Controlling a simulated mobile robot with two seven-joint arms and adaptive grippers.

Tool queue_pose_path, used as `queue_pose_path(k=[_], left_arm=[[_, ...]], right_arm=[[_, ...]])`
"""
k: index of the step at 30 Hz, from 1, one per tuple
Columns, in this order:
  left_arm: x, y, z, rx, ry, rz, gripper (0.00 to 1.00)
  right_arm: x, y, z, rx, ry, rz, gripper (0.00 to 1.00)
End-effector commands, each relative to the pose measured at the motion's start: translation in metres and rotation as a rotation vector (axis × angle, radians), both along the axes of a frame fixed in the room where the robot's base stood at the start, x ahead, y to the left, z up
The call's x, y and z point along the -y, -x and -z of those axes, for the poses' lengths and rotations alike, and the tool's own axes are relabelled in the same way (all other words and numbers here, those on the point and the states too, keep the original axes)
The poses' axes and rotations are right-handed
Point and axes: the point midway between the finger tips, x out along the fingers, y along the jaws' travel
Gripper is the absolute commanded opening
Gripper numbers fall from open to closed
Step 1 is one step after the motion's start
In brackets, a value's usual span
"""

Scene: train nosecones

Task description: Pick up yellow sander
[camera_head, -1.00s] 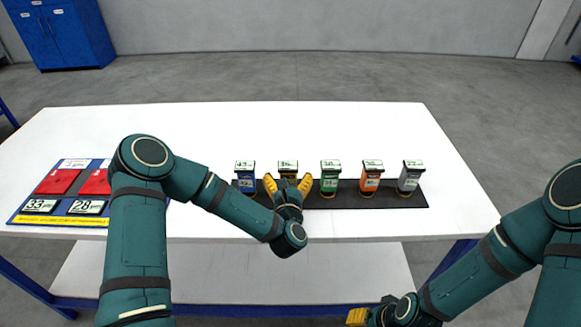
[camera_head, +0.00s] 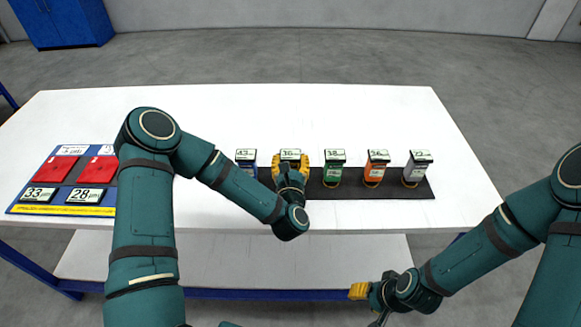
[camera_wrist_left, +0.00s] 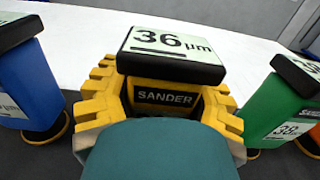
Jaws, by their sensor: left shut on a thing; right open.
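The yellow sander (camera_head: 290,156) stands second from the left in a row on a black mat. Its top label reads 36 µm, and in the left wrist view the sander (camera_wrist_left: 172,55) shows a dark front panel marked SANDER. My left gripper (camera_head: 290,166) has its yellow fingers closed on both sides of it; in the left wrist view the fingers (camera_wrist_left: 165,105) flank its body. The sander appears upright at the row's level; I cannot tell whether it is lifted. My right gripper (camera_head: 358,291) is low in front of the table, away from the sanders, and open.
A blue sander (camera_head: 246,162) is close on the left and a green sander (camera_head: 333,170) on the right. Orange (camera_head: 376,170) and grey (camera_head: 416,170) sanders stand farther right on the black mat (camera_head: 335,190). A blue board (camera_head: 28,205) with red pads lies at the table's left. The back of the white table (camera_head: 250,115) is clear.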

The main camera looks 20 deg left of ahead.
Motion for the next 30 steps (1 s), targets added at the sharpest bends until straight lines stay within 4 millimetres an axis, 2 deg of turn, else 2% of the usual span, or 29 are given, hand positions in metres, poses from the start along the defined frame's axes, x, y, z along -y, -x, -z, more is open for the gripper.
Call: queue_pose_path(k=[8, 21, 24, 30], left_arm=[[0.0, 0.0, -0.007, 0.003, 0.0, -0.001, 0.05], [0.0, 0.0, -0.083, 0.004, -0.001, 0.0, 0.05], [0.0, 0.0, -0.095, 0.004, 0.0, -0.001, 0.05], [0.0, 0.0, -0.101, 0.001, 0.001, 0.0, 0.05]], right_arm=[[0.0, 0.0, -0.001, 0.001, 0.0, 0.0, 0.47], [0.001, -0.005, -0.016, 0.011, 0.002, 0.008, 0.47], [0.001, -0.006, -0.018, 0.012, 0.003, 0.009, 0.47], [0.001, -0.006, -0.018, 0.014, 0.003, 0.011, 0.47]])
